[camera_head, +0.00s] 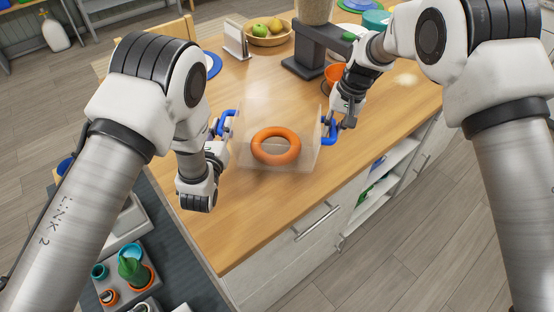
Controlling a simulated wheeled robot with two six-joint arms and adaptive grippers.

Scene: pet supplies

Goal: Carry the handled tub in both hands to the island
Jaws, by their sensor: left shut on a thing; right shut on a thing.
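The handled tub (308,158) is a clear, see-through box with a blue handle at each side. It is over the front part of the wooden island top (233,243); I cannot tell whether it touches the wood. An orange ring (275,146) lies inside it. My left gripper (222,130) is shut on the tub's left blue handle (227,120). My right gripper (335,122) is shut on the right blue handle (330,131). The fingers are partly hidden by the wrists and the handles.
Behind the tub stand a white card holder (236,40), a fruit bowl (268,34), a dark dispenser (304,52) and an orange bowl (335,74). A blue plate (211,64) lies at the back left. Small potted plants (134,268) stand lower left. Bare wood lies in front of the tub.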

